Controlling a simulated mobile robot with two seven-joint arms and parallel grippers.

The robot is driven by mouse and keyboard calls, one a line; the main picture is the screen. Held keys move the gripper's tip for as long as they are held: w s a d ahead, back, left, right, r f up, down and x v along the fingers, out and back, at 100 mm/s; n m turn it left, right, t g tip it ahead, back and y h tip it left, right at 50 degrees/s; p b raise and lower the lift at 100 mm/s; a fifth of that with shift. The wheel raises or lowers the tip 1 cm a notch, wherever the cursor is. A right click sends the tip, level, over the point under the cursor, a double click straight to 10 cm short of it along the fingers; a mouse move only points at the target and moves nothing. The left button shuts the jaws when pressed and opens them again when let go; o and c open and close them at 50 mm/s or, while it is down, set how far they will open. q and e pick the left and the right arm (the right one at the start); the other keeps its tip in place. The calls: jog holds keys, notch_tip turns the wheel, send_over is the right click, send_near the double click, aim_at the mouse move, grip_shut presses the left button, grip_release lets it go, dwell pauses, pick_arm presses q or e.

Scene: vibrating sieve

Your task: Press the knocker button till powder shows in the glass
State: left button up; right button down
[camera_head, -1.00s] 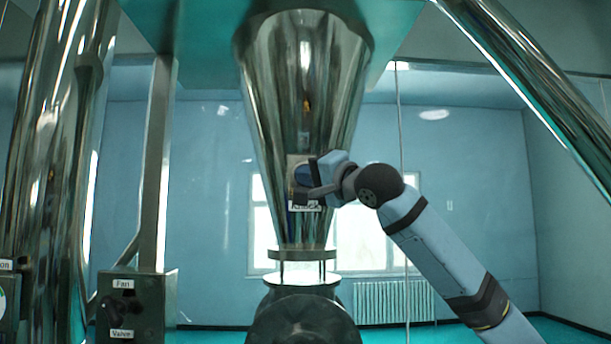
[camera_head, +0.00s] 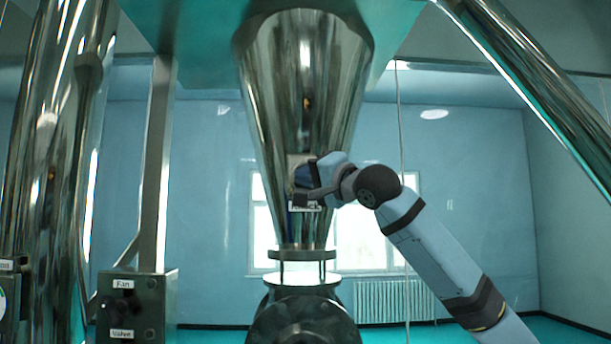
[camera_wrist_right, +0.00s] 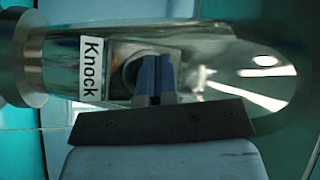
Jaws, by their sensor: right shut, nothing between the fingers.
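The knocker button's square plate (camera_head: 294,162) is on the front of the shiny steel cone (camera_head: 305,75). My right gripper (camera_head: 303,183) is shut and empty, with its fingertips in front of the plate. In the right wrist view, its fingers (camera_wrist_right: 155,77) cover part of a dark round button (camera_wrist_right: 131,72) beside the "Knock" label (camera_wrist_right: 91,69). I cannot tell whether the tips touch the button. The sight glass (camera_head: 303,268) sits between two flanges under the cone. It looks clear and bright, with no powder visible. My left gripper is out of view.
A control box (camera_head: 137,305) labelled "Fan" and "Valve" stands at lower left, beside steel pipes. A slanted steel pipe (camera_head: 530,90) crosses the upper right. A thin cable (camera_head: 401,130) hangs behind my right arm. A round flanged housing (camera_head: 303,320) is below the glass.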

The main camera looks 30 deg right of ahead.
jog(key=shift+w+d, duration=0.15)
jog(key=shift+w, duration=0.05)
dwell(0.3)
jog(key=shift+w+d+r, duration=0.1)
jog(key=shift+w+d, duration=0.25)
jog(key=shift+w, duration=0.15)
dwell(0.7)
dwell(0.3)
jog(key=shift+s+a+f+b, duration=0.2)
jog(key=shift+s+a+b, duration=0.35)
jog(key=shift+s, duration=0.35)
jog(key=shift+s+a, duration=0.1)
jog(key=shift+s+a+b, duration=0.15)
jog(key=shift+s+a, duration=0.3)
jog(key=shift+s, duration=0.25)
jog(key=shift+s+a+b, duration=0.2)
jog(key=shift+s+a, duration=0.2)
jog(key=shift+s, duration=0.3)
jog(key=shift+s+a+b, duration=0.15)
jog(key=shift+s+a, duration=0.3)
jog(key=shift+s, duration=0.25)
